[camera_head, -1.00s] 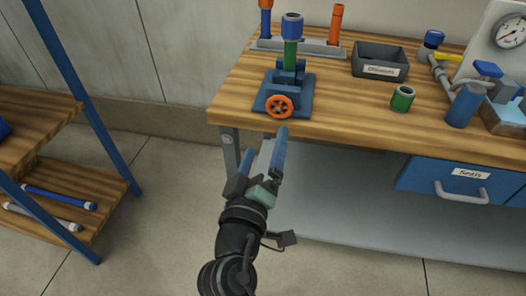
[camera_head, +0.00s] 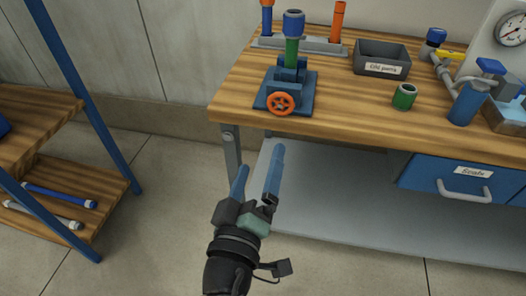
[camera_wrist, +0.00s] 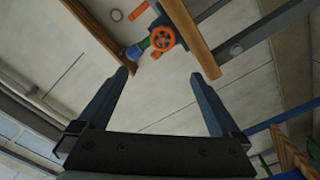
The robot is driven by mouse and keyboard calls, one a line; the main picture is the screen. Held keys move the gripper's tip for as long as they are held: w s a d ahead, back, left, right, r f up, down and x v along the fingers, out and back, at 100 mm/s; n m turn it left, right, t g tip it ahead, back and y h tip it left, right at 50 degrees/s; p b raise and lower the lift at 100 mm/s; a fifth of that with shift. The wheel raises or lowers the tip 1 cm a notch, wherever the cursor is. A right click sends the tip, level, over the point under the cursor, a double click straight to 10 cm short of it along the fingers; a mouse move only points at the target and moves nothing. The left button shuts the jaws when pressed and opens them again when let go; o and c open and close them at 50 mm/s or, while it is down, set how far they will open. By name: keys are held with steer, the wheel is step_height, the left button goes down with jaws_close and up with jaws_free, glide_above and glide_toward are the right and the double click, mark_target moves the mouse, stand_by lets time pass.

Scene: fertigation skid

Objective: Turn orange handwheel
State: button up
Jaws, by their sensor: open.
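The orange handwheel (camera_head: 281,103) is on the front of a blue vise-like fixture (camera_head: 289,84) near the front left edge of the workbench. A green cylinder with a blue top (camera_head: 292,42) stands upright in the fixture. In the wrist view, the orange handwheel (camera_wrist: 162,39) shows beyond the fingers, between and above the tips. My gripper (camera_head: 262,158) is below and in front of the bench edge, apart from the handwheel. Its two blue fingers are spread and empty, as they also are in the wrist view (camera_wrist: 158,74).
The wooden benchtop (camera_head: 345,112) also holds a grey bin (camera_head: 381,58), a green cup (camera_head: 404,96) and blue valve parts (camera_head: 468,103). A rack with blue and orange rods (camera_head: 300,44) stands behind. A blue drawer (camera_head: 460,181) is below right. A shelf unit (camera_head: 85,110) stands left.

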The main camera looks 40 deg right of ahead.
steer(key=v, duration=0.8)
steer(key=shift+a+b, duration=0.25)
steer(key=shift+b, duration=0.15)
steer(key=shift+s, duration=0.15)
